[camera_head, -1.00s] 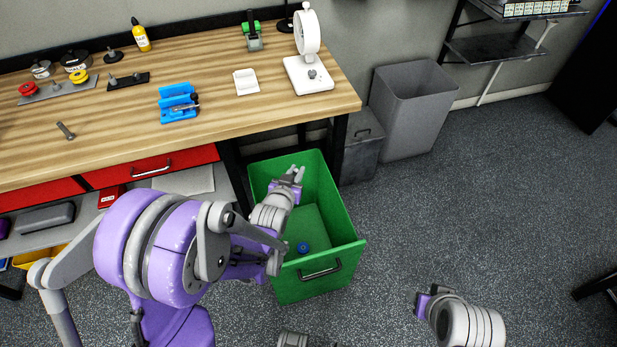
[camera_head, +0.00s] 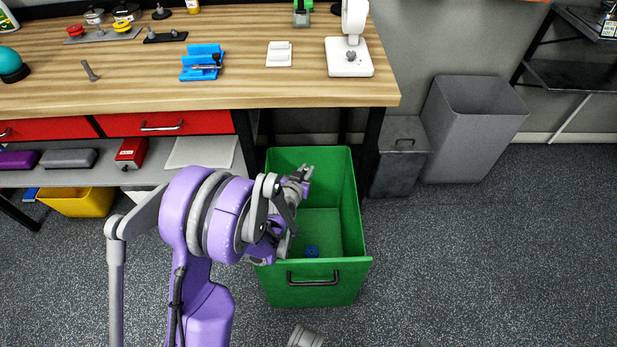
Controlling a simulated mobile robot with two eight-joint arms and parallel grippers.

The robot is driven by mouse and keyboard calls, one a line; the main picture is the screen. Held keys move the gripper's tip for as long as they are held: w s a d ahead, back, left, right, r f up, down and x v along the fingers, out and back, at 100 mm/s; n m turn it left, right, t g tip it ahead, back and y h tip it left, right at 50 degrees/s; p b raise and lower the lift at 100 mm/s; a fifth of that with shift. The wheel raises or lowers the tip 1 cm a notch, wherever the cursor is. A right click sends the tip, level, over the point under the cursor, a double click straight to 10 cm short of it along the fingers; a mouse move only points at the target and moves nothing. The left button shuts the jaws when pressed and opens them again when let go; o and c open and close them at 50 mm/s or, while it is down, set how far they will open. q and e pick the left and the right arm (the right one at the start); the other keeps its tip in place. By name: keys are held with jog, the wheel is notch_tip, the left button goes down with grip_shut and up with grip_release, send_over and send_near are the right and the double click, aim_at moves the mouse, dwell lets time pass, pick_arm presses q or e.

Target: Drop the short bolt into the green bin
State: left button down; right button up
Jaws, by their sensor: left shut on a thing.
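The green bin (camera_head: 345,200) stands open on the floor in front of the workbench. My left arm reaches in from the left, over the bin's left side. My left gripper (camera_head: 307,174) is over the bin opening, shut on a small grey thing that I take for the short bolt; the fingers mostly hide it. Another grey bolt (camera_head: 91,72) is on the workbench at the left.
A small blue round part (camera_head: 312,251) lies inside the bin. The wooden workbench (camera_head: 230,98) runs along behind it, with a blue fixture (camera_head: 202,62) on top. A grey bin (camera_head: 470,130) stands to the right. The floor at right is clear.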

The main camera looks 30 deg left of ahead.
pick_arm(q)
jog(key=shift+a+f, duration=0.25)
jog(key=shift+f, duration=0.1)
notch_tip(320, 180, down, 6)
jog(key=b, duration=0.3)
jog(key=shift+r+b, duration=0.25)
jog(key=shift+b, duration=0.15)
jog(key=c, duration=0.8)
grip_release()
jog(key=shift+o, duration=0.2)
jog(key=shift+s+d, duration=0.1)
jog(key=p+v, duration=0.2)
jog(key=v, duration=0.8)
jog(key=shift+s+r, duration=0.15)
jog(key=shift+s, duration=0.15)
